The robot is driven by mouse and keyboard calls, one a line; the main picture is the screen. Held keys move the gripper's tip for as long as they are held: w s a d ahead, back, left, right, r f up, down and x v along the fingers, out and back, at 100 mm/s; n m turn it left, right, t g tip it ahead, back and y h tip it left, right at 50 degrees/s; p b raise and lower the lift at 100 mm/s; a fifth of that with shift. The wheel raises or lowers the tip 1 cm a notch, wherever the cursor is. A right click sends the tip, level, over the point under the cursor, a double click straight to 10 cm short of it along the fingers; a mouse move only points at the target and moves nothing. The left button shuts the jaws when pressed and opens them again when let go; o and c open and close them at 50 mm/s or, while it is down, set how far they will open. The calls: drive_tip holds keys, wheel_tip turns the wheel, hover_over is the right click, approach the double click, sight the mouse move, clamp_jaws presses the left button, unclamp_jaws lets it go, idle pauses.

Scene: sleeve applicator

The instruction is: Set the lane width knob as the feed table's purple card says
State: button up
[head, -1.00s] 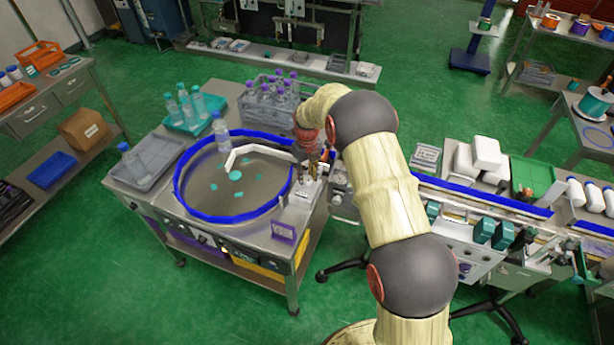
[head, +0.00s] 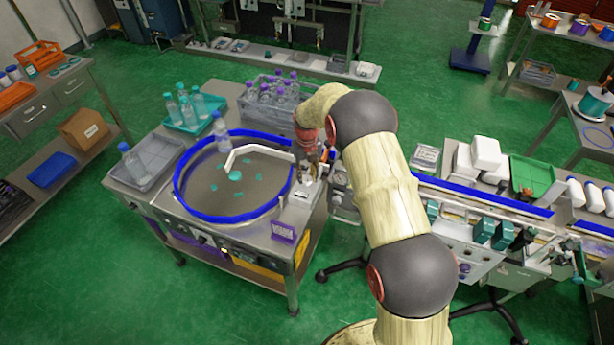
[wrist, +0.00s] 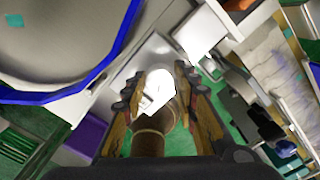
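The feed table (head: 262,243) has a round bowl with a blue rim (head: 228,217) and teal caps in it. The purple card (head: 284,232) stands at its front right corner; its writing is too small to read. It also seems to show as a purple patch in the wrist view (wrist: 88,137). My gripper (head: 312,172) points down over the table's right edge, beside the bowl. In the wrist view my gripper (wrist: 163,78) has its fingers apart around a bright white part and a brown cylinder. I cannot tell whether either is the lane width knob, or whether the fingers touch it.
Clear bottles with purple caps fill a grey crate (head: 244,109) behind the bowl. Teal-capped bottles stand in a teal tray (head: 174,124). A grey tray (head: 165,165) lies at the left. A conveyor with a blue rail (head: 480,194) runs right, beyond my arm.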

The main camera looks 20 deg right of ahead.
sight(307, 178)
drive_tip(key=o, duration=0.4)
wheel_tip(307, 178, up, 12)
idle(0.7)
